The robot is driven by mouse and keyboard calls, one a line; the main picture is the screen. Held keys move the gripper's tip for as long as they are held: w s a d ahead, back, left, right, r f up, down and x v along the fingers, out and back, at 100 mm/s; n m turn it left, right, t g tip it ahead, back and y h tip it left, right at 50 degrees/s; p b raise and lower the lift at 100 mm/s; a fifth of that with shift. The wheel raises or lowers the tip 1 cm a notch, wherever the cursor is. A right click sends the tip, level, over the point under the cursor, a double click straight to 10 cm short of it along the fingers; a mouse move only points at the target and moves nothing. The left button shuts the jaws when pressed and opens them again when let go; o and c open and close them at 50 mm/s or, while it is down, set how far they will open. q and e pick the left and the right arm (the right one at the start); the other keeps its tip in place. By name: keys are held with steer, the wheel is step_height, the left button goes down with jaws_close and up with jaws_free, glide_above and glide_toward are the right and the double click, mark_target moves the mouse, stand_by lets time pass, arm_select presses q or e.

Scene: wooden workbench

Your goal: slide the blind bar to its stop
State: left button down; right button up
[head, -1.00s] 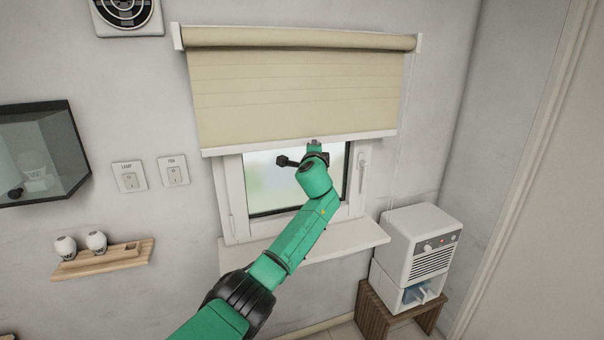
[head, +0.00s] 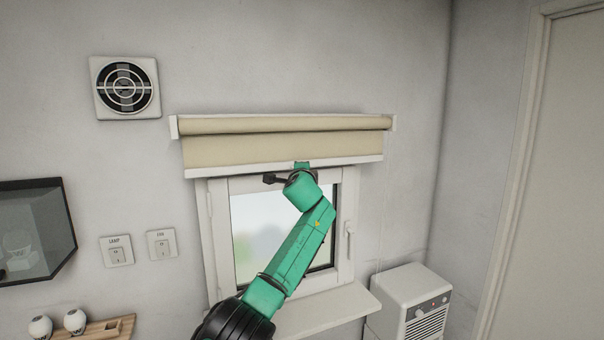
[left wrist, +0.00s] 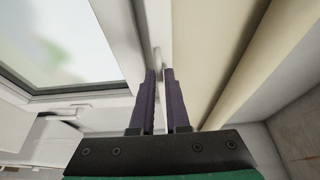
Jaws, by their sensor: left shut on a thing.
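The white blind bar (head: 230,171) runs along the lower edge of the beige blind (head: 240,150), high up near the roller at the top of the window. The bar also shows in the left wrist view (left wrist: 163,35), running away between the fingers. My left gripper (left wrist: 161,78) is shut on the bar, with one dark finger on each side of it. In the head view my green wrist hides the fingers and a middle part of the bar. My right gripper is not in view.
The window (head: 262,235) is largely uncovered below the bar, with a sill (head: 320,312) under it. A white appliance (head: 408,300) stands at the lower right. Wall switches (head: 117,251) and a fan vent (head: 125,87) are to the left.

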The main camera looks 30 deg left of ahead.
arm_select(q)
steer(key=c, duration=0.9)
jaws_free()
steer(key=shift+f, duration=0.1)
steer(key=b+v, duration=0.8)
steer(key=v, duration=0.6)
steer(key=shift+s+b, duration=0.2)
steer(key=shift+b, duration=0.15)
